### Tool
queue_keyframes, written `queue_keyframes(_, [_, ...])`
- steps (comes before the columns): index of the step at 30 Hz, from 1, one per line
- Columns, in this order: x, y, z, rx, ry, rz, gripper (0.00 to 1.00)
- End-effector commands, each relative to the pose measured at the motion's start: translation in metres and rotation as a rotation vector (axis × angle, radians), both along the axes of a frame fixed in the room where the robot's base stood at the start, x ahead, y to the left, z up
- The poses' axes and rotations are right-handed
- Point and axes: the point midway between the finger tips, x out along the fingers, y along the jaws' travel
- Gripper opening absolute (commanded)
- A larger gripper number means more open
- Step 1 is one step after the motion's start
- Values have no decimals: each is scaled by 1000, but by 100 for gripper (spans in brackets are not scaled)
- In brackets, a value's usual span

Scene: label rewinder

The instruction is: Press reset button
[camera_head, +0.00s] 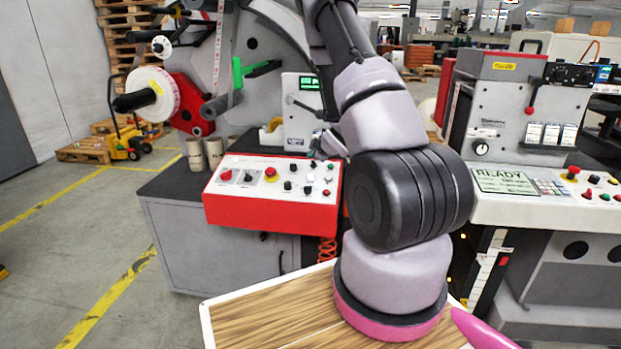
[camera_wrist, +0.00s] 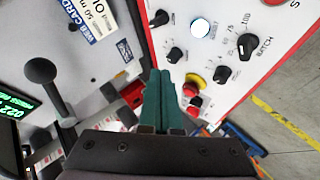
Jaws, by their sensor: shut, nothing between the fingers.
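The control panel (camera_head: 250,205), a red box with a white top, carries several knobs and buttons. No label marks a reset button legibly in either view. In the wrist view, a round pale button with a blue rim (camera_wrist: 200,28) sits among black knobs, one labelled BATCH (camera_wrist: 246,46).
A grey machine unit with a green display (camera_head: 309,84) stands behind the panel. A lever with a black knob (camera_wrist: 40,71) shows in the wrist view. Another console with a READY screen (camera_head: 505,181) stands right.

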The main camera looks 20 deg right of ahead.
Motion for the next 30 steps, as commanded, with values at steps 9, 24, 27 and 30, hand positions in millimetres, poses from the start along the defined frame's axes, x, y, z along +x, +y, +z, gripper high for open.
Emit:
queue_keyframes(9, [9,-7,-46,0,3,2,0])
queue_keyframes(24, [16,-11,-70,0,1,0,0])
queue_keyframes(27, [16,-11,-70,0,1,0,0])
queue_keyframes(30, [16,-11,-70,0,1,0,0])
